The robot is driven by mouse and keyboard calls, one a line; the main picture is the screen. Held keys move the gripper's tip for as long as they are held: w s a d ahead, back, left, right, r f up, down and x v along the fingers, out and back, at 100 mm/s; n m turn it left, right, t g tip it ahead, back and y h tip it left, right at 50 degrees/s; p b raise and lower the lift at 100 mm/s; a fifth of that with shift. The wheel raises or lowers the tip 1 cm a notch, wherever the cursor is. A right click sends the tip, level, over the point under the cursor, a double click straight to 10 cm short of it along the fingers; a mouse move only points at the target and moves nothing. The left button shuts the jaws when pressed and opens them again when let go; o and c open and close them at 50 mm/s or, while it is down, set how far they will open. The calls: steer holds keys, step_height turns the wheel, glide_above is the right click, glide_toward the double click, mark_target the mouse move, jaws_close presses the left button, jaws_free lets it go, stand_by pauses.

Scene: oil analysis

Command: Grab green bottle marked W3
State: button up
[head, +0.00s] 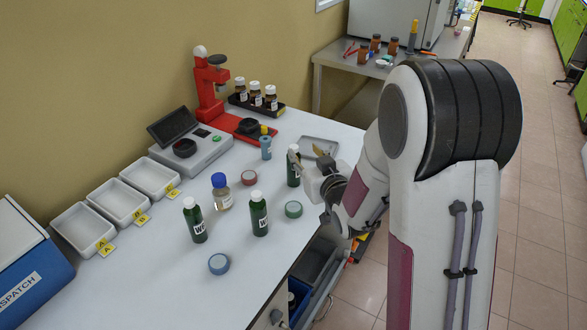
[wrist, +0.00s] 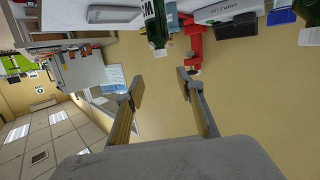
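Three green bottles with white caps and white labels stand upright on the white bench: a left one (head: 194,222), a middle one (head: 260,216) and a far one (head: 293,170). Their labels begin with W, but I cannot read the numbers. My gripper (head: 308,158) is beside the far bottle and partly overlaps it in the head view. In the wrist view, which looks upside down, my gripper (wrist: 157,80) is open with nothing between its fingers. A green bottle (wrist: 156,28) shows at the top edge there, beyond the fingertips and cut off by the frame.
A clear bottle with a blue cap (head: 222,192) stands among the green bottles. Loose round lids, including a green one (head: 294,209), lie nearby. A grey tray (head: 318,143), a blue vial (head: 266,146), a red stand (head: 208,90) and white bins (head: 82,229) are also on the bench.

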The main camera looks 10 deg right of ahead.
mark_target(296, 150)
steer(key=shift+w+a+f+t+y, duration=0.1)
steer(key=shift+w+f+t+y, duration=0.2)
steer(key=shift+f, duration=0.35)
steer(key=shift+w+d+f+t+y, duration=0.1)
steer(key=shift+f+t+y, duration=0.15)
steer(key=shift+f+t, duration=0.3)
steer(key=shift+w+a+f+t+y, duration=0.15)
steer(key=shift+f+t+y, duration=0.1)
steer(key=shift+f, duration=0.45)
steer(key=shift+w, duration=0.15)
steer(key=shift+w+a, duration=0.15)
steer(key=shift+w, duration=1)
steer(key=shift+w, duration=0.1)
steer(key=shift+w+a+f, duration=0.1)
steer(key=shift+w+a, duration=0.05)
steer(key=shift+w, duration=1.1)
steer(key=shift+w+a, duration=0.1)
steer(key=shift+w, duration=1.15)
jaws_close()
